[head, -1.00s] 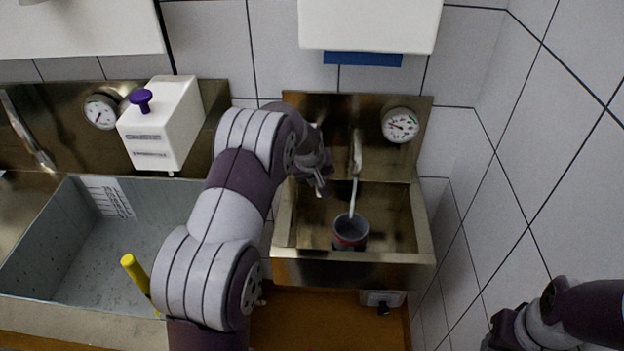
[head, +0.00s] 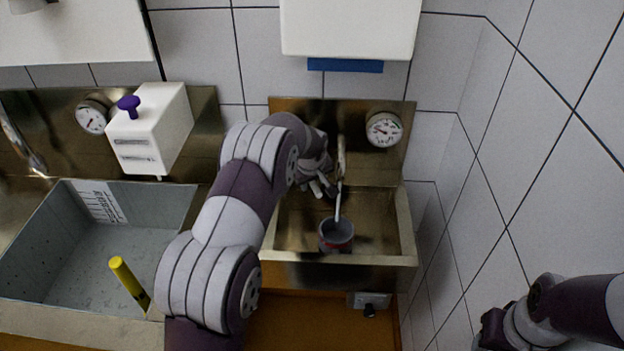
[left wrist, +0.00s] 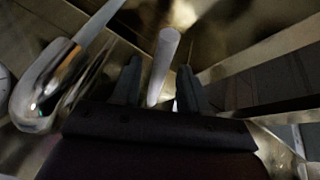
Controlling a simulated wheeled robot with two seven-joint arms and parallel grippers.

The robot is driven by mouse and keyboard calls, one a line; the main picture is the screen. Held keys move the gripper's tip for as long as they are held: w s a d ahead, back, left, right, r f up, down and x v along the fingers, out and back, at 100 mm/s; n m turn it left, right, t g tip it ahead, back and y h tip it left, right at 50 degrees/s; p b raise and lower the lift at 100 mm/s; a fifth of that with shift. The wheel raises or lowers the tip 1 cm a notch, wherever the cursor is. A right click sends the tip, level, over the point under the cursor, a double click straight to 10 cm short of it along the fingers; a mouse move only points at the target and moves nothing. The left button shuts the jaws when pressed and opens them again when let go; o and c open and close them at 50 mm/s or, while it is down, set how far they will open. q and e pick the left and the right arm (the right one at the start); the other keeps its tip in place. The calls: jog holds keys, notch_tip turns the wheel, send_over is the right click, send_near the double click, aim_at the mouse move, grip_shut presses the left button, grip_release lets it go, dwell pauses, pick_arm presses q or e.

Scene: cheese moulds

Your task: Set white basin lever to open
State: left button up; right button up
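The small metal basin (head: 408,235) stands at centre right in the head view. Its tap (head: 341,158) rises at the back, and a pale stream runs from it into a grey cup (head: 336,236) in the basin. My left gripper (head: 322,186) is just left of the tap. In the left wrist view a white rod-like lever (left wrist: 163,65) lies between the fingers of my left gripper (left wrist: 159,68). The fingers are apart, with a gap visible on both sides of the rod. The shiny tap spout (left wrist: 45,88) is at left there. My right arm's end (head: 492,328) shows at lower right; its fingers are unclear.
A larger grey sink (head: 60,255) is at left, with a yellow stick (head: 128,278) at its front. A white dispenser (head: 152,130) with a purple knob and a round gauge (head: 384,129) are on the back panels. A white wall box (head: 350,28) hangs above the basin.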

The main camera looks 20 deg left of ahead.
pick_arm(q)
jog(key=shift+r, duration=0.1)
jog(key=b+v, duration=0.2)
jog(key=v, duration=1)
jog(key=shift+r, duration=0.2)
jog(key=shift+s+d, duration=0.1)
